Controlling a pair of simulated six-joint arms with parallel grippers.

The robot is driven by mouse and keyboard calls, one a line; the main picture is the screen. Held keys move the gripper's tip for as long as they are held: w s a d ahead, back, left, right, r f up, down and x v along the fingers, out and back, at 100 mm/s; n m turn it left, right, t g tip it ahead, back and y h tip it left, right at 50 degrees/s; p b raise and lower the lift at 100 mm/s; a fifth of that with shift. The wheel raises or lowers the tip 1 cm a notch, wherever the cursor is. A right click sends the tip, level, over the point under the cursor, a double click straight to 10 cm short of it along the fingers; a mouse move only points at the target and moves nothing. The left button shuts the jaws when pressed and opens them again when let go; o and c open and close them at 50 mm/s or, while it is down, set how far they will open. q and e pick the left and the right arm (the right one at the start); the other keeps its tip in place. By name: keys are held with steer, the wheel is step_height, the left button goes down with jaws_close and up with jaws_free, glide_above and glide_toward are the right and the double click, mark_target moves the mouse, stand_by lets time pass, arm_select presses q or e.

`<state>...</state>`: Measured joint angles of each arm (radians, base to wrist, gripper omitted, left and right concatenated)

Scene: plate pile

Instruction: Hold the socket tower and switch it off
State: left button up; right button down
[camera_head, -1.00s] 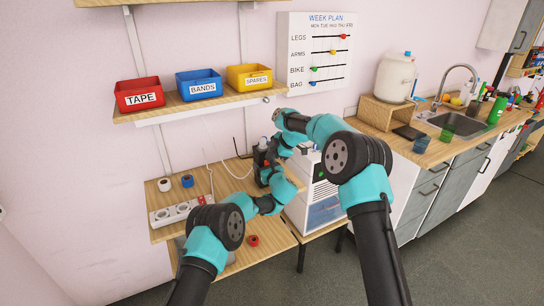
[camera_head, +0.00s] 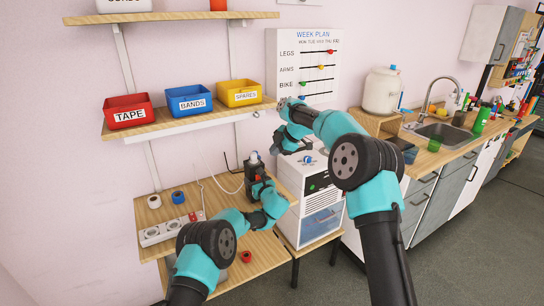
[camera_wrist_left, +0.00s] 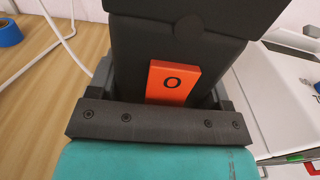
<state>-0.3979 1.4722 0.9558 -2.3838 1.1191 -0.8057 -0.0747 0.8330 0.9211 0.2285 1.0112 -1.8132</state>
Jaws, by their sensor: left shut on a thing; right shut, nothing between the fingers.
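The socket tower (camera_head: 254,167) is a dark upright block on the wooden bench, with a cable at its back. In the left wrist view its black body (camera_wrist_left: 165,35) fills the upper middle, with an orange-red switch (camera_wrist_left: 174,82) marked "O". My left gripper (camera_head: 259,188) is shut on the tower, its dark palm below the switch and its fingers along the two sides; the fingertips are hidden. My right gripper (camera_head: 284,144) is shut and empty, above and to the right of the tower, apart from it.
A white cabinet (camera_head: 290,180) with a blue knob stands right of the tower. A shelf (camera_head: 190,118) with bins hangs above.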

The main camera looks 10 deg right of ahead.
arm_select(q)
steer(key=shift+r, duration=0.1)
steer(key=o, duration=1.6)
steer(key=shift+o, duration=0.2)
steer(key=v, duration=1.2)
